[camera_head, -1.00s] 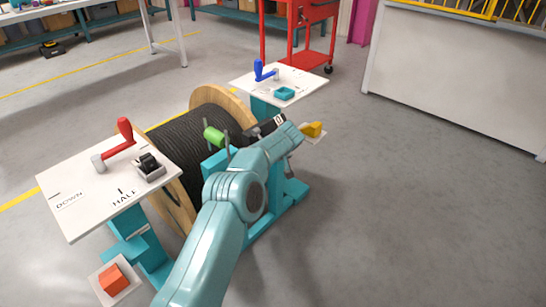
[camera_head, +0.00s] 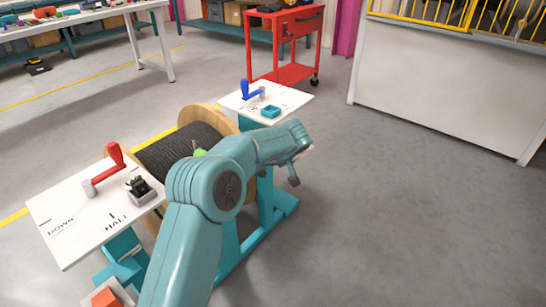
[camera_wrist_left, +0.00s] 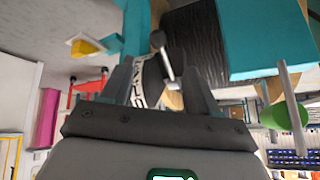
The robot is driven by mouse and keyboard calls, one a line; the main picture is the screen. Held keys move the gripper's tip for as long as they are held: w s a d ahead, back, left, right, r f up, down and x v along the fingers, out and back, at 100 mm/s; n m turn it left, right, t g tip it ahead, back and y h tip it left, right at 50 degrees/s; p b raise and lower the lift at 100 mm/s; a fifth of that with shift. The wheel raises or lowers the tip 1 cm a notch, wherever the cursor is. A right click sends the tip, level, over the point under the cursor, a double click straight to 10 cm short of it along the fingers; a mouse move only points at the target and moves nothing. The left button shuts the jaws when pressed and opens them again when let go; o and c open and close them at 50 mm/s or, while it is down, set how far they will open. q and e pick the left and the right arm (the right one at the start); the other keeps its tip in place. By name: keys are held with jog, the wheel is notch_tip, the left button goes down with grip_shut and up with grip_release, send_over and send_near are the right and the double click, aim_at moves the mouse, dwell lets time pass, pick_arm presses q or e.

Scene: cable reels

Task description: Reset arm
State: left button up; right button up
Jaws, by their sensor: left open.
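My left arm reaches in from the bottom of the head view, bent at a teal elbow. It ends over the cable reel stand, and its gripper is hidden there. In the left wrist view my left gripper (camera_wrist_left: 155,64) has its two fingers apart. A black round part with white lettering (camera_wrist_left: 151,82) and a grey lever (camera_wrist_left: 163,55) show between and beyond the fingers; I cannot tell whether they touch. The cable reel (camera_head: 215,116) has a wooden flange and black cable. It is partly covered by my arm. My right gripper is not in view.
A yellow block (camera_wrist_left: 86,47) and green cylinder (camera_wrist_left: 283,117) show in the wrist view. An orange block (camera_head: 105,298) is bottom left. Right-hand floor is clear.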

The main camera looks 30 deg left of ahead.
pick_arm(q)
jog(key=shift+v, duration=1.2)
